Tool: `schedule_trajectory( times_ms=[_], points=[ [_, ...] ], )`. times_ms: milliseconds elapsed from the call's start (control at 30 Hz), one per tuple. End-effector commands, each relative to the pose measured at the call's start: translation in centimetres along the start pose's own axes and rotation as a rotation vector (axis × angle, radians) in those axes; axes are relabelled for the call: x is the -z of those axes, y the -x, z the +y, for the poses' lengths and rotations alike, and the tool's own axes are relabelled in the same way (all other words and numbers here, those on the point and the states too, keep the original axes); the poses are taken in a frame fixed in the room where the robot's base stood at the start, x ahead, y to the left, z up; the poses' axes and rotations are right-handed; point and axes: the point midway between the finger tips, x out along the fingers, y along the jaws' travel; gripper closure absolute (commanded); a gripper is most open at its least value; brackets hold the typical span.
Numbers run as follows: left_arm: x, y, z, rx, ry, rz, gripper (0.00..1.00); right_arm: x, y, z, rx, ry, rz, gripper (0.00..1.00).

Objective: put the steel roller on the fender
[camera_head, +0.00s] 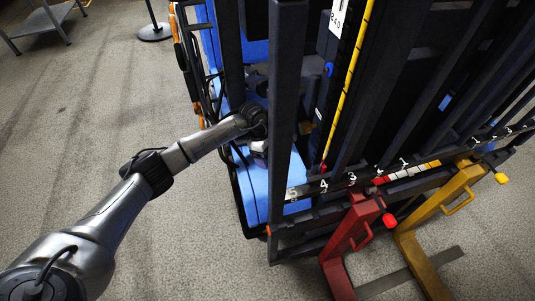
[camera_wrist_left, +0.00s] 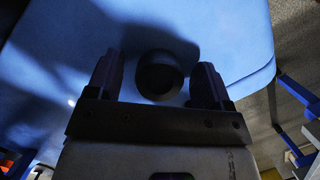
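A dark round thing, likely the steel roller seen end-on (camera_wrist_left: 159,75), is between the fingers of my left gripper (camera_wrist_left: 158,85) in the left wrist view. A gap shows on both sides of it, so the fingers look open around it. Blue bodywork, likely the fender (camera_wrist_left: 236,45), lies behind it; whether the roller touches it I cannot tell. In the head view my left gripper (camera_head: 260,147) is over the blue bodywork (camera_head: 256,194), partly hidden by the dark mast. I cannot make out the roller there. My right gripper is in neither view.
The truck's dark mast upright (camera_head: 287,120) stands just right of my left gripper. Red (camera_head: 345,236) and yellow (camera_head: 430,225) forks reach forward at the lower right. A grey bench (camera_head: 43,25) and a post base (camera_head: 155,32) stand at the back left. The left floor is clear.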

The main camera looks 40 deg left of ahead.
Motion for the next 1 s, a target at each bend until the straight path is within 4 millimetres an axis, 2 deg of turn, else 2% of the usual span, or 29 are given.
schedule_trajectory(
  times_ms=[200,333,800,1000],
  points=[
    [0.0,0.1,0.0,0.000,0.000,0.000,0.26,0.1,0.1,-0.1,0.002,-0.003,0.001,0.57],
    [-0.1,1.0,0.0,-0.002,0.000,0.000,0.26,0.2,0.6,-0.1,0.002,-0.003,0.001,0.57],
    [-0.1,9.3,0.0,-0.002,0.000,0.001,0.26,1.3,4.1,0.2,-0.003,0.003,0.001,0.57],
    [-0.1,11.4,0.0,-0.001,0.000,0.001,0.26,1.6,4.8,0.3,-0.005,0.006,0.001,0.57]
  ],
)
